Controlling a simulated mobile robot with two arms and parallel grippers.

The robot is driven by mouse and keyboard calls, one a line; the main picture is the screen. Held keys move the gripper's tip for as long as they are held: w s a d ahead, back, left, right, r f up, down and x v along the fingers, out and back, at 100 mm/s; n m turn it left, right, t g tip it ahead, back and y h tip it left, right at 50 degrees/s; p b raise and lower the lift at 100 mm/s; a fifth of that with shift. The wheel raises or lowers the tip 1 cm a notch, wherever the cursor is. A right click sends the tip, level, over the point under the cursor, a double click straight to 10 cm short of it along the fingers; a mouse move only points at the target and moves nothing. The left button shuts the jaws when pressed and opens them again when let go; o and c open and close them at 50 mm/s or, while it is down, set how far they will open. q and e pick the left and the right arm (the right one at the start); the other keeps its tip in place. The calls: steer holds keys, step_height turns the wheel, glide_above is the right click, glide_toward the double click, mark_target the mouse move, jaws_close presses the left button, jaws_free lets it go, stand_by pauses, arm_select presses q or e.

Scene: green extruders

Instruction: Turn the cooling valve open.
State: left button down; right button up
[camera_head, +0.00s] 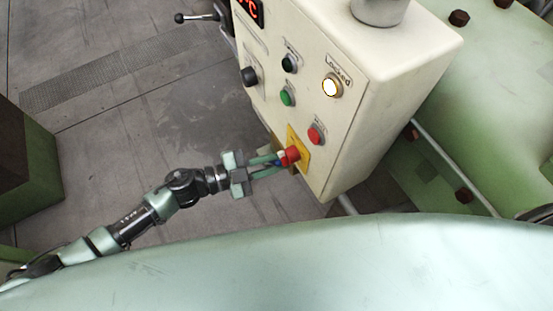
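A cream control box (335,75) stands at upper centre right, its buttoned face turned to the left. On its lower corner a red knob (291,154) sits on a yellow plate (301,150). My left gripper (281,163) comes in from the left, and its two green fingers are apart, with the tips at the red knob. Whether they touch it cannot be seen clearly. A small blue part shows between the tips. A lever with a black ball end (180,18) sticks out left of the box at the top. I cannot identify the cooling valve for certain. My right gripper is out of view.
The panel carries a lit button under a "Locked" label (332,87), a red button (315,135), green button (287,97) and black knob (249,76). A large green curved surface (330,265) fills the bottom. Grey floor (150,120) is clear at left, beside a green block (25,165).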

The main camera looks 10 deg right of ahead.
arm_select(q)
steer(key=c, duration=1.4)
jaws_free()
steer(key=shift+a, duration=0.1)
steer(key=b+v, duration=0.2)
steer(key=v, duration=0.5)
steer(key=shift+s+a, duration=0.1)
steer(key=shift+a, duration=0.25)
